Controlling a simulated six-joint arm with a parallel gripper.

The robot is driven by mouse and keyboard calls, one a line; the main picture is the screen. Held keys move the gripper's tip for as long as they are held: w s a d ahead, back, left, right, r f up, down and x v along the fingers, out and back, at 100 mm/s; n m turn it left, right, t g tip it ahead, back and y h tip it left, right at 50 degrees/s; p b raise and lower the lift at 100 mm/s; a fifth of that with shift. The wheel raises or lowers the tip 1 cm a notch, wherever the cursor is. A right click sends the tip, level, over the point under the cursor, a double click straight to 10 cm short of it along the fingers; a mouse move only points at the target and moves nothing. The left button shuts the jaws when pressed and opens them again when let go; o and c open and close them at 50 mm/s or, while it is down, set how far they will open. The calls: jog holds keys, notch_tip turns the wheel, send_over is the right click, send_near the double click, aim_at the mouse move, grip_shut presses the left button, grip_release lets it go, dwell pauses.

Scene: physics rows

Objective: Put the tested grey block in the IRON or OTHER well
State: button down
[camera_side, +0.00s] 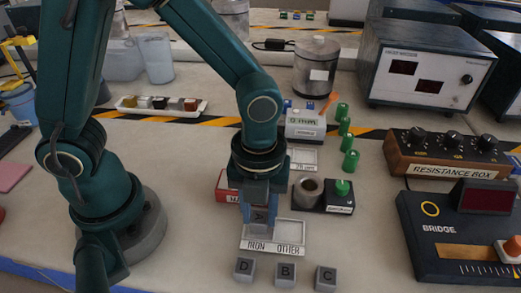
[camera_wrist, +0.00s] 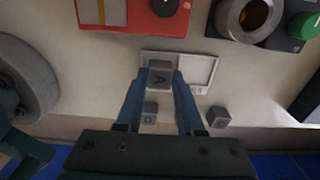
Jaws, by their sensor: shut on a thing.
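My gripper (camera_side: 261,222) points down and is shut on grey block A (camera_side: 260,214), which is upright between the fingers. In the wrist view, block A (camera_wrist: 160,76) sits between the fingertips over the left part of the white two-well tray (camera_wrist: 212,60). In the side view, the tray (camera_side: 300,229) has IRON on its left front label and OTHER on its right. The right well looks empty. The left well is mostly hidden by the block and fingers. I cannot tell whether the block touches the well floor.
Grey blocks D (camera_side: 244,267), B (camera_side: 285,273) and C (camera_side: 325,278) stand in front of the tray. A red box (camera_side: 228,187) is behind it at left. A dark unit with a metal cup and green knob (camera_side: 323,195) is behind right. The bridge box (camera_side: 460,240) is farther right.

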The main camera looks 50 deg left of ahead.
jog(key=shift+f, duration=0.4)
dwell(0.4)
jog(key=shift+c, duration=0.6)
grip_release()
jog(key=shift+r, duration=4.05)
